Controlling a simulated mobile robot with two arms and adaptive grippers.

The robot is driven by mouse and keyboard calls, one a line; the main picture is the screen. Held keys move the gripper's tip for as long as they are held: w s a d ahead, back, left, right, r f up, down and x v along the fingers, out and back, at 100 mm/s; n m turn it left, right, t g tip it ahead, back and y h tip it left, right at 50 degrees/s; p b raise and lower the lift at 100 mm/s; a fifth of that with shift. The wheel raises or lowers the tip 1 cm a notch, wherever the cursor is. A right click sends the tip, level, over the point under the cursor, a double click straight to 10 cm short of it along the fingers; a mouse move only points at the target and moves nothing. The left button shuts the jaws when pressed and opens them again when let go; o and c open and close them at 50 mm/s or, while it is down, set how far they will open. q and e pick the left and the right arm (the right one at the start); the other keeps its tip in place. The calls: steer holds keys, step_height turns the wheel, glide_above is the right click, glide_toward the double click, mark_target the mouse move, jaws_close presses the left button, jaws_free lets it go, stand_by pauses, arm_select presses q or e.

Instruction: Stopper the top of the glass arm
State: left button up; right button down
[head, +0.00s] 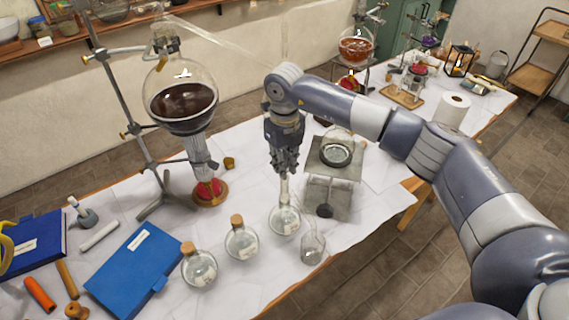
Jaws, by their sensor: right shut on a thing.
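A large round glass flask (182,98) with dark liquid stands clamped at the left. A long pale glass arm (222,50) appears to run from its top toward the upper right; its far end is hard to make out. My right gripper (285,170) points down over the near table, shut, just above the pale neck of a round glass flask (284,221). What lies between its fingers is hidden, and I cannot tell whether it touches the neck. A small brown piece, perhaps a cork (229,163), sits on the table left of the gripper. My left gripper is not in view.
Two corked flasks (241,243) (199,268) and a clear glass vessel (313,247) stand near the front edge. A metal stand (328,192) carries a glass dish just right of my gripper. Blue books (135,265) lie at left. A clamp stand (122,110) rises beside the large flask.

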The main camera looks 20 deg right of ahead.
steer(key=shift+f+b, duration=0.35)
steer(key=shift+b, duration=0.45)
stand_by(1.4)
steer(key=c, duration=1.5)
jaws_free()
steer(key=shift+o, duration=0.4)
steer(key=o, duration=0.4)
steer(key=shift+c, duration=0.2)
steer(key=shift+r, duration=0.15)
steer(key=shift+r+p, duration=1.7)
steer(key=shift+r, duration=1.7)
